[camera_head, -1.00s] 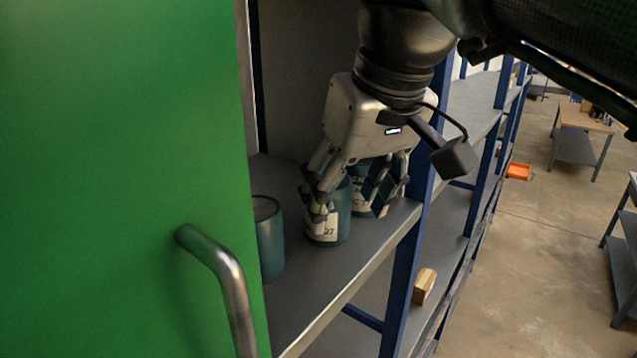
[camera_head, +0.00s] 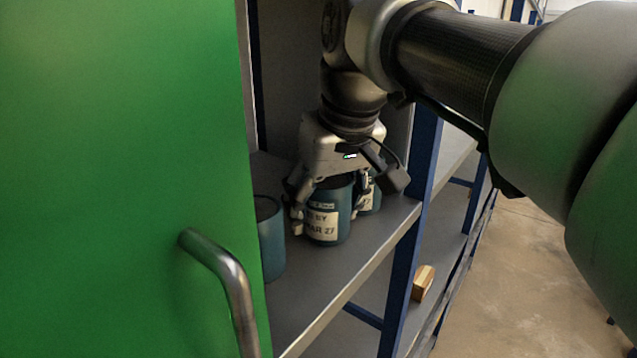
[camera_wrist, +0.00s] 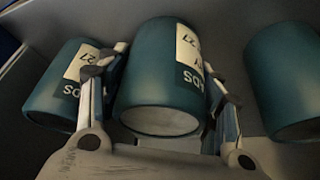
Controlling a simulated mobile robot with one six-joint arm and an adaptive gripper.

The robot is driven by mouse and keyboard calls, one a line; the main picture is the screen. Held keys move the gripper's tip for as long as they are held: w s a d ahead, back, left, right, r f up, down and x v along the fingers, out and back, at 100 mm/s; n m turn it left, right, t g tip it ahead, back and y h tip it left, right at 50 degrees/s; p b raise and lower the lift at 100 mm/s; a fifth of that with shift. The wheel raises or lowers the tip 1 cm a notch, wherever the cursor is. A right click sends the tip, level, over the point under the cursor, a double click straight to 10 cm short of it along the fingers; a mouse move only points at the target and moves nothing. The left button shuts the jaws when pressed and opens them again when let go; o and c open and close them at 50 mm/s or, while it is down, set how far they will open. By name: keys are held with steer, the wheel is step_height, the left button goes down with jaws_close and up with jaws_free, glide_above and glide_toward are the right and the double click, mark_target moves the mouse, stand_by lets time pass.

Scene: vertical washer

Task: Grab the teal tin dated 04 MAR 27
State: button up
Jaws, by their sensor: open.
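A teal tin (camera_head: 328,222) with a white label stands upright on the shelf in the head view. Its label reads partly "BY" and "AR 27"; the full date cannot be read. My gripper (camera_head: 328,212) points down over this tin, its open fingers on either side of it. In the wrist view the same tin (camera_wrist: 160,75) lies between the two fingers (camera_wrist: 160,105). Whether the fingers touch it is unclear. A second labelled teal tin (camera_head: 370,198) stands behind to the right, partly hidden by my gripper; it also shows in the wrist view (camera_wrist: 50,98).
A third teal tin (camera_head: 270,240) stands left, partly behind the green door (camera_head: 120,180) with its metal handle (camera_head: 222,275). A blue shelf post (camera_head: 408,265) rises at the right. A wooden block (camera_head: 423,283) sits lower down. The shelf front (camera_head: 310,300) is clear.

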steer(key=shift+c, duration=0.5)
steer(key=c, duration=0.8)
